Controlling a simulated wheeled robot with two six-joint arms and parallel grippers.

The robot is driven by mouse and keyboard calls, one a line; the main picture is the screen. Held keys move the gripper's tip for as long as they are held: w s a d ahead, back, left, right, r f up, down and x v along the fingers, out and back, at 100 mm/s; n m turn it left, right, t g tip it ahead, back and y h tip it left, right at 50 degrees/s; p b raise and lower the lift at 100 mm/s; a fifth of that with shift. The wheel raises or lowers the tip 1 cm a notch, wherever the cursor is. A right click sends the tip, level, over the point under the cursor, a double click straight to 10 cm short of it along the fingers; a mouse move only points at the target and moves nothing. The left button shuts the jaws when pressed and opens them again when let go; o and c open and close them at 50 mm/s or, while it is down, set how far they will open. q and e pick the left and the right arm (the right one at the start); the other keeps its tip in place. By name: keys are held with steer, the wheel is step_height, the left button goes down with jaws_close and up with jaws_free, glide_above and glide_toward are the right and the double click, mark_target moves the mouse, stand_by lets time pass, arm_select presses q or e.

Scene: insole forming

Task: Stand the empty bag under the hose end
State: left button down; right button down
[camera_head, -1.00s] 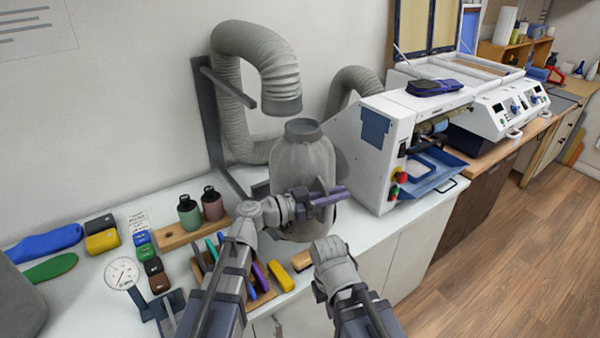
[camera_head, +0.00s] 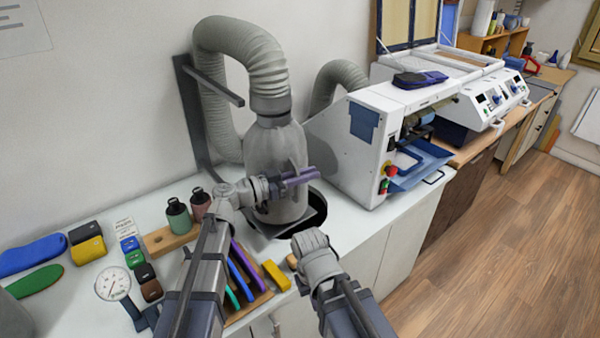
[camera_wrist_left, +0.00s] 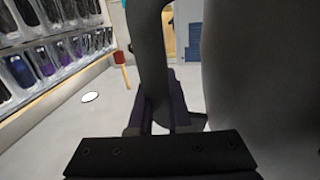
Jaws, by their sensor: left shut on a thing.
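The grey translucent bag (camera_head: 272,155) stands upright under the hose end (camera_head: 270,103). Its neck looks in line with the hose and close to or touching it; the exact gap cannot be told. My left gripper (camera_head: 298,178), with purple fingers, is at the near side of the bag. In the left wrist view its fingers (camera_wrist_left: 160,112) are shut on a grey strip like a handle (camera_wrist_left: 150,50), with the bag body (camera_wrist_left: 262,80) at the right. My right gripper (camera_head: 315,255) hangs in front of the bench edge; its fingers are hidden.
A white machine (camera_head: 345,150) stands close right. Two small bottles (camera_head: 178,215), a tool tray (camera_head: 262,298) and a dial gauge (camera_head: 112,284) crowd the left.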

arm_select(q)
steer(key=shift+w+a+f+b, duration=0.25)
steer(key=shift+w+a+b, duration=0.1)
steer(key=shift+w, duration=0.25)
steer(key=shift+a, duration=0.1)
steer(key=c, duration=0.9)
jaws_free()
steer(key=shift+f, duration=0.1)
steer(key=shift+o, duration=0.2)
steer(key=v, duration=1.2)
